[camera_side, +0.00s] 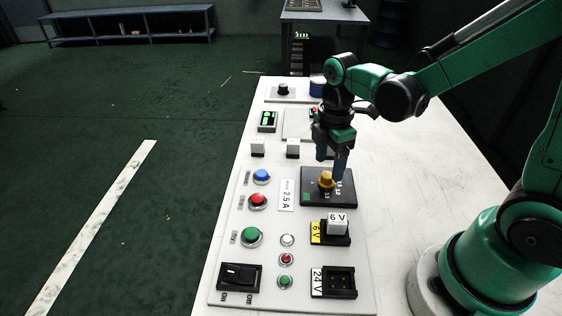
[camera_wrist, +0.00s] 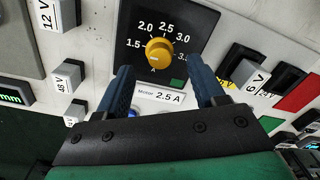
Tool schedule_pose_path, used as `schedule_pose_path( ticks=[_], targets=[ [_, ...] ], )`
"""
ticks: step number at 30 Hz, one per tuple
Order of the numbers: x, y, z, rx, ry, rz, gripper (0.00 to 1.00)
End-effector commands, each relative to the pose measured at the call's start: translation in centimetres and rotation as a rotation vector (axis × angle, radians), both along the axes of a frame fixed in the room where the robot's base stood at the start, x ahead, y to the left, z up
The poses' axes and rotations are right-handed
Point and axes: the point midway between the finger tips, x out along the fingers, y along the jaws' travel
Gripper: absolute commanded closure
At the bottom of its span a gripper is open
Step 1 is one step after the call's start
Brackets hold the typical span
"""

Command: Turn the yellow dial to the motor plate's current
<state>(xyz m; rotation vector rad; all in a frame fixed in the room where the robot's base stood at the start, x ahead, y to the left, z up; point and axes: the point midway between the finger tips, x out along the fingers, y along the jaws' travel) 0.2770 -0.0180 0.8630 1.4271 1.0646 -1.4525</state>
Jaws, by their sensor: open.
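The yellow dial (camera_wrist: 160,53) sits on a black panel (camera_wrist: 187,15) marked 1.5, 2.0, 2.5, 3.0 and a partly hidden 3.5. A small pale mark shows on the dial's face, but I cannot tell which number it indicates. The white motor plate (camera_wrist: 158,96) beside it reads "MOTOR 2.5 A". My gripper (camera_wrist: 162,70) is open, its two blue fingers apart on either side of the dial in the wrist view. In the side view my gripper (camera_side: 330,168) points down at the dial (camera_side: 326,180); I cannot tell whether it touches. The motor plate (camera_side: 286,195) also shows there.
Blue (camera_side: 262,176), red (camera_side: 257,200) and green (camera_side: 252,236) buttons stand left of the dial panel. A 6 V block (camera_side: 338,224) and a 24 V socket (camera_side: 340,283) lie in front of it. The white table (camera_side: 395,175) is clear to the right.

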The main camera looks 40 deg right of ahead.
Motion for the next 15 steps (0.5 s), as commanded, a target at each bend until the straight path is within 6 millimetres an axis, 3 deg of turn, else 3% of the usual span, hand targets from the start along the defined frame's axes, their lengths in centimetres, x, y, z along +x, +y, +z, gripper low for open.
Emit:
schedule_pose_path(
  ticks=[6,15],
  targets=[
    [0.0,0.0,-2.1,-0.001,-0.002,-0.001,0.38],
    [-0.1,0.0,-2.6,-0.001,-0.002,-0.002,0.38]
  ],
)
